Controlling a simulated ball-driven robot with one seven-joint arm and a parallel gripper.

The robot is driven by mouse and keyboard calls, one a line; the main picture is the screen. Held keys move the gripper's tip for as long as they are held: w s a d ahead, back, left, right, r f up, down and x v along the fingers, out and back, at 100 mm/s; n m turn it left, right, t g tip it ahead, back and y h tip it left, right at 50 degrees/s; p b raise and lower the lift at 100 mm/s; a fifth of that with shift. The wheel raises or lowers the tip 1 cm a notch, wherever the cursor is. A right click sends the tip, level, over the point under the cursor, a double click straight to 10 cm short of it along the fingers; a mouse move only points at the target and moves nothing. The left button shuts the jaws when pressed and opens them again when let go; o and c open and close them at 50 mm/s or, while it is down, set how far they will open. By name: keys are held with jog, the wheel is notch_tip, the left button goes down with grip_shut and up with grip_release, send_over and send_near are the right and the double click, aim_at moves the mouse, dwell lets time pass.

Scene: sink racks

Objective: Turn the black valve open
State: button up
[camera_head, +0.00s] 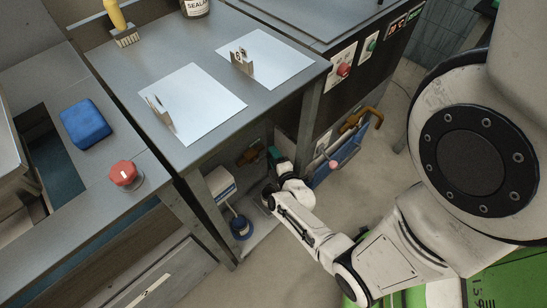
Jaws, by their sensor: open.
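My arm reaches from the right down beneath the front edge of the metal table. My gripper (268,196) is the small dark end under the table. It is open, and I see nothing held in it. A brown pipe fitting (250,155) shows in the shadow under the table, just above and left of my gripper, with a dark green part (274,154) beside it. I cannot clearly make out the black valve; it is hidden by my arm or lost in the shadow there.
A table leg (310,125) stands right of my gripper. An orange-brown pipe (358,118) and a blue panel (340,158) are to the right. A red-topped jar (125,174) and blue sponge (86,124) are on the left counter.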

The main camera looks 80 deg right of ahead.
jog(key=shift+w+d+f, duration=0.1)
jog(key=shift+w+d, duration=0.2)
jog(key=shift+d, duration=0.1)
grip_shut()
dwell(0.5)
